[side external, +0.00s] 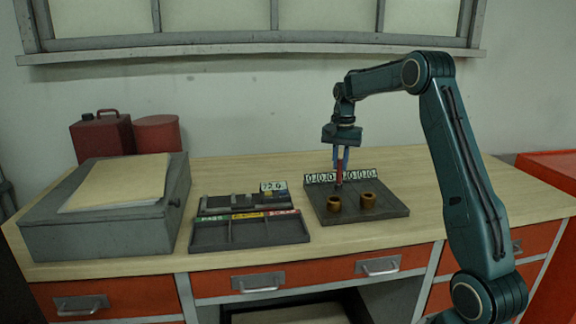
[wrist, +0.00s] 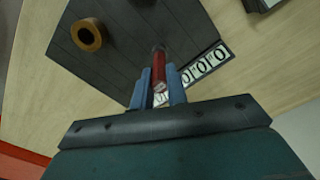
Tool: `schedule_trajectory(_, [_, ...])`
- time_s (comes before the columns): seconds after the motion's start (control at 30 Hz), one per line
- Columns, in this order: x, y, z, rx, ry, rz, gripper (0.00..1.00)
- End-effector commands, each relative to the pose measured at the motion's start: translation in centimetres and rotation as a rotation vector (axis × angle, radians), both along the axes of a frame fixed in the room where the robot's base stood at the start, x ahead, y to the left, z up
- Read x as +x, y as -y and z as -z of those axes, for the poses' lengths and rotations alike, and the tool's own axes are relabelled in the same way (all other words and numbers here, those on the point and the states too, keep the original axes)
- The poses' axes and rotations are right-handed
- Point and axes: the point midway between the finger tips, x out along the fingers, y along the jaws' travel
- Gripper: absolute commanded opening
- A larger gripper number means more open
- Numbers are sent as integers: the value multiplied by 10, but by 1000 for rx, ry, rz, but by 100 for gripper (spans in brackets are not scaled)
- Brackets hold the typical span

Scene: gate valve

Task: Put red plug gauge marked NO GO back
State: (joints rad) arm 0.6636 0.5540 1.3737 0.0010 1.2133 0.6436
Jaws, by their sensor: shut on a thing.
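The red plug gauge (wrist: 159,72) is in my gripper (wrist: 158,88), between its two blue fingers in the wrist view. In the side view my gripper (side external: 341,158) points down over the dark board and is shut on the red gauge (side external: 339,171). The gauge's dark lower end points down toward the board, close behind the left brass ring. I cannot tell whether it touches the board. Its marking is not readable. A grey rack (side external: 228,203) with several slots and small grey pieces lies to the left, with a card reading about "726" at its back.
The dark board (side external: 393,211) carries two brass rings (side external: 334,203) (side external: 368,199) and a row of number tiles (side external: 318,178) at its back. A tray (side external: 207,237) with green, yellow and red labels lies before the rack. A grey box (side external: 100,222) stands far left. The right bench is clear.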

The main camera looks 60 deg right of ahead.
Motion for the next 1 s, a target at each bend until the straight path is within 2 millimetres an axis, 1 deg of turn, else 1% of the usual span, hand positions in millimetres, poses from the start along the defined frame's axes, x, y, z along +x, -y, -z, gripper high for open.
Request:
schedule_trajectory(0.37, [0,0,3,0,0,0,0])
schedule_trajectory(0.4, [0,0,3,0,0,0,23])
schedule_trajectory(0.47, [0,0,3,0,0,0,35])
schedule_trajectory(0.5, [0,0,3,0,0,0,37])
schedule_trajectory(0.83, [0,0,1,0,0,0,37])
schedule_trajectory(1.0, [1,0,-7,-1,2,0,37])
